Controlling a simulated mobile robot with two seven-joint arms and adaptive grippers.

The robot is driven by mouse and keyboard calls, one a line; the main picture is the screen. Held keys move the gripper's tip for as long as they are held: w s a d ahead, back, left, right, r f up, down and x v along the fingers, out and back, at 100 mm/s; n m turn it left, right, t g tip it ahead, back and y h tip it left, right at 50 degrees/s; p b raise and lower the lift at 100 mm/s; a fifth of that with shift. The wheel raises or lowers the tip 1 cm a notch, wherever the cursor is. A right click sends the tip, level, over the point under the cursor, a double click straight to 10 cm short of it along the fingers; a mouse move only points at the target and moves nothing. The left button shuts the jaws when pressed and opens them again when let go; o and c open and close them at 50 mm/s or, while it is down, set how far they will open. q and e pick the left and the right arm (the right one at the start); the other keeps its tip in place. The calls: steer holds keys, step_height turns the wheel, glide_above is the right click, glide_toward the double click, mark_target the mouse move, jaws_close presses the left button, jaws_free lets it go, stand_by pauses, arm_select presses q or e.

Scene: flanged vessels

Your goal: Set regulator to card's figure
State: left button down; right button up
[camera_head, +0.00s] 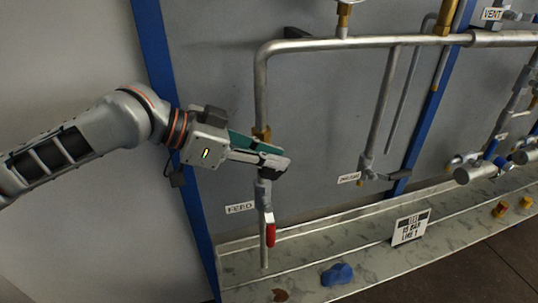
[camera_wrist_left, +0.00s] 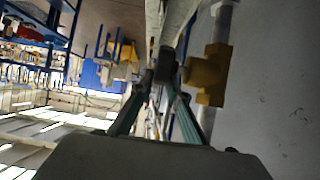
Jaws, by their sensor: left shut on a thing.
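My left gripper (camera_head: 272,162) reaches in from the left to the vertical feed pipe (camera_head: 262,95). It is shut on a small part beside the pipe's brass fitting (camera_head: 262,133), which looks like the regulator; the gripper hides most of that part. In the left wrist view the green-sided fingers (camera_wrist_left: 162,80) close together just left of the brass fitting (camera_wrist_left: 207,72). A white card (camera_head: 410,227) with black print stands on the ledge; its figure is too small to read. My right gripper is not in view.
Below the gripper are a valve with a red handle (camera_head: 270,232) and a FEED label (camera_head: 240,208). Another valve (camera_head: 368,168) hangs to the right. A blue lump (camera_head: 337,274) and small brass pieces (camera_head: 500,210) lie on the ledge (camera_head: 300,258). Pipes crowd the right.

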arm_select(q)
steer(key=shift+d+r+y, duration=0.1)
steer(key=shift+d+y, duration=0.05)
steer(key=shift+y, duration=0.35)
steer(key=c, duration=2.2)
jaws_free()
steer(key=v, duration=1.2)
steer(key=shift+w, duration=0.25)
